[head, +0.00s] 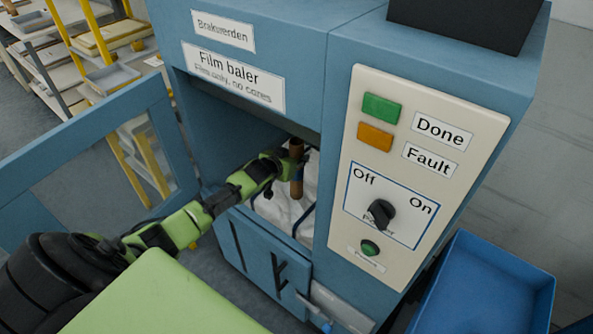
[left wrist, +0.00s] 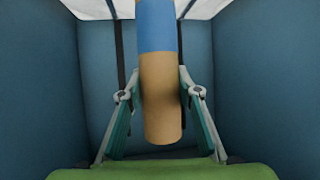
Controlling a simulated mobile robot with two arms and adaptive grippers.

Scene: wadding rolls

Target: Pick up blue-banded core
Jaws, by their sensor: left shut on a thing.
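The blue-banded core (left wrist: 162,100) is a brown cardboard tube with a blue band (left wrist: 156,25), seen large in the left wrist view. In the head view the core (head: 297,182) stands roughly upright inside the opening of the film baler (head: 255,120). My left gripper (head: 292,166) reaches into that opening and is shut on the core. In the left wrist view its two fingers (left wrist: 160,88) lie on either side of the tube. The band is not clearly visible in the head view. My right gripper is not in view.
White wrapped film (head: 272,208) with dark straps lies in the baler chamber, close to the core. The baler's blue door (head: 75,140) stands open at the left. A control panel (head: 400,200) is right of the opening. A blue bin (head: 490,285) stands at lower right.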

